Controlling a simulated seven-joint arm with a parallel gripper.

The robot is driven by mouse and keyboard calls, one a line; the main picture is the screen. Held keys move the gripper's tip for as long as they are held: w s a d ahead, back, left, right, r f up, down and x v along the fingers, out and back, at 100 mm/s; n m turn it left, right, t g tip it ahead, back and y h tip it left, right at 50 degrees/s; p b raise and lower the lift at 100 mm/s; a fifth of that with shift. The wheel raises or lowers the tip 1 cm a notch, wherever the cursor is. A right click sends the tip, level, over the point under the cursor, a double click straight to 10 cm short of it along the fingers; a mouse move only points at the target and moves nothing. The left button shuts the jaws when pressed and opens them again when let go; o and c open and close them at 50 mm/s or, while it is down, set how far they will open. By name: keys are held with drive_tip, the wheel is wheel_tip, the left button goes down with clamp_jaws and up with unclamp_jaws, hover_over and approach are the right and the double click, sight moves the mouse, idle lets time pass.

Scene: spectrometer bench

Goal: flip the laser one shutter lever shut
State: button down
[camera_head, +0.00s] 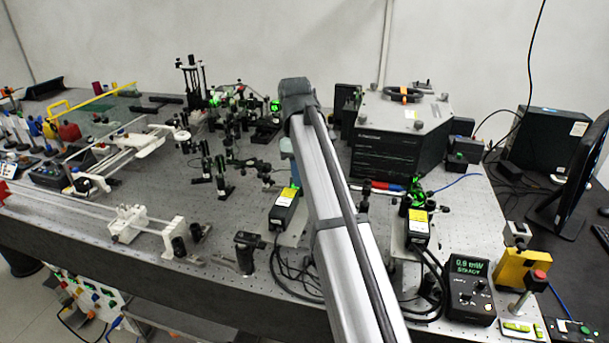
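Two black laser boxes with yellow labels stand near the bench's front edge. One is left of my arm (283,212); the other is right of it (418,230). I cannot tell which is laser one. Green light shows at the far end of both. No shutter lever can be made out clearly at this size, so its position cannot be told. My arm rises from the bottom edge between the two lasers and bends over the bench. My gripper is not visible; it seems hidden behind the arm.
A power meter (470,292) reads about 0.9 mW. A large black instrument (393,135) stands behind the right laser. A yellow block (523,269) is at the right. A black post mount (246,253) and cables crowd the left laser. Optics fill the back.

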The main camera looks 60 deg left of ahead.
drive_tip(key=shift+s+a+f+t+h, duration=0.1)
drive_tip(key=shift+s+a+t+h, duration=0.05)
drive_tip(key=shift+t+h, duration=0.15)
idle(0.4)
drive_tip(key=c, duration=1.1)
unclamp_jaws()
drive_tip(key=shift+c, duration=0.2)
